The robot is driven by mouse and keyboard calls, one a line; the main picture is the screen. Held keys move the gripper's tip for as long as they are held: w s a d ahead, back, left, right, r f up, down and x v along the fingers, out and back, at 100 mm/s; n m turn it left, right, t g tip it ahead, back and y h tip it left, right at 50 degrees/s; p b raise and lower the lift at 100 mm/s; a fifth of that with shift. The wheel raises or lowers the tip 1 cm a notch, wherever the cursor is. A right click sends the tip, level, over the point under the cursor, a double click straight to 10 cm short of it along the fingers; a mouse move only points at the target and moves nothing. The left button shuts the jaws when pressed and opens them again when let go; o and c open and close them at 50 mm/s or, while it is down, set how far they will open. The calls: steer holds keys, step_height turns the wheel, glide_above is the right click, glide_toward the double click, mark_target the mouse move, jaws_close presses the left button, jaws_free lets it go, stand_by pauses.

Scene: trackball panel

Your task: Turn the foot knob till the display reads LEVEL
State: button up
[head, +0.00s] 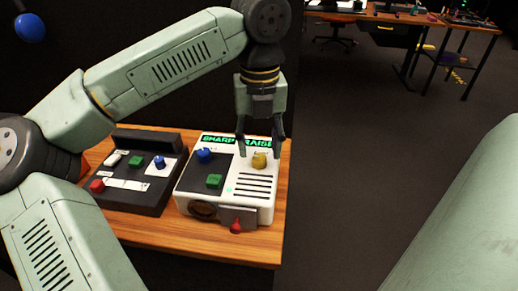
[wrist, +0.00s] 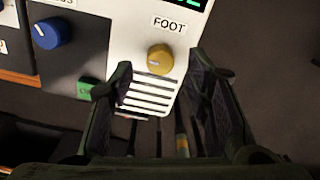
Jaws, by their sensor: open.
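The foot knob (head: 260,161) is yellow and sits on the white top of the panel (head: 255,210). In the wrist view the knob (wrist: 160,58) is below a label reading FOOT (wrist: 169,24), with a pale pointer mark toward its left side. The display (head: 222,140) shows green text that seems to read SHARP RAISE, partly hidden by my gripper. My gripper (head: 261,149) points down over the knob, open and empty. In the wrist view the fingers (wrist: 160,68) flank the knob's near side, apart from it.
The panel also carries a blue knob (head: 205,155), a green button (head: 215,181) and a red part (head: 236,226) on its front. A dark console (head: 135,200) stands to the left on the wooden table (head: 240,254).

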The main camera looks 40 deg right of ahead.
mark_target(259, 161)
steer(key=shift+f, duration=1.3)
steer(key=shift+c, duration=0.4)
jaws_close()
